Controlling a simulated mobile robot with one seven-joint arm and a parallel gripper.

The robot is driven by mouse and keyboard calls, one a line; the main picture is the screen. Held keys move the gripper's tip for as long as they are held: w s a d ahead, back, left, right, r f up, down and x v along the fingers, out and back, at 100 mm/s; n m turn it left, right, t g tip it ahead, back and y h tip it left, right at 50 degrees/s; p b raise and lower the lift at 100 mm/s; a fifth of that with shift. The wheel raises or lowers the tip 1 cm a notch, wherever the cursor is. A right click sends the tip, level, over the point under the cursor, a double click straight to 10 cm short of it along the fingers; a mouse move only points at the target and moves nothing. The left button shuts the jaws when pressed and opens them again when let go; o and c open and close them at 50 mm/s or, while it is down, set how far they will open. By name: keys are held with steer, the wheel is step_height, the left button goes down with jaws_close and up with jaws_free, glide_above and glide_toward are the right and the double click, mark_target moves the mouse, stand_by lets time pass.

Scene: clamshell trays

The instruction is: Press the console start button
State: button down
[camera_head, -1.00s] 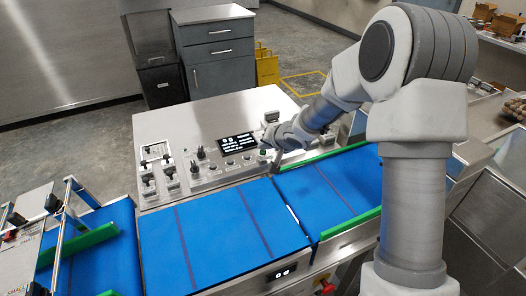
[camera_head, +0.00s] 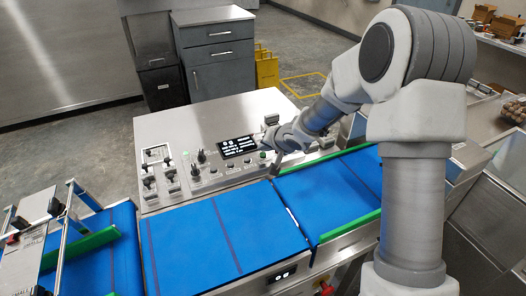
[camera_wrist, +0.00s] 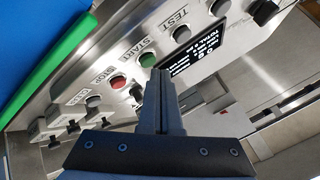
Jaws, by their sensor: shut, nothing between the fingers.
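The green start button (camera_wrist: 147,60) is on the sloped console panel, beside the START label in the wrist view. It also shows in the head view as a small green spot (camera_head: 263,155). My gripper (camera_wrist: 157,72) is shut and empty, its fingertips pointing at the panel right by the green button. I cannot tell whether they touch it.
A red stop button (camera_wrist: 118,82) and a grey test button (camera_wrist: 182,33) flank the green one. A lit display (camera_head: 238,147) sits behind the buttons, and dark knobs (camera_head: 201,156) stand to the left. A blue conveyor belt (camera_head: 190,240) with green rails runs in front.

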steer(key=shift+r, duration=0.25)
step_height(320, 180, up, 5)
steer(key=p, duration=0.5)
stand_by(0.8)
steer(key=s+d+r+n+h, duration=0.1)
steer(key=s+d+r+h, duration=0.2)
steer(key=s+d+r, duration=0.4)
steer(key=s+d+r+h, duration=0.3)
steer(key=s+d+r, duration=0.25)
steer(key=r, duration=0.35)
steer(key=s+r+n+g+y+p, duration=0.1)
steer(key=s+r, duration=0.3)
steer(key=s, duration=1.9)
steer(key=shift+s+a+n+g+y, duration=0.2)
steer(key=shift+n+g+y, duration=0.1)
steer(key=shift+n+g, duration=0.45)
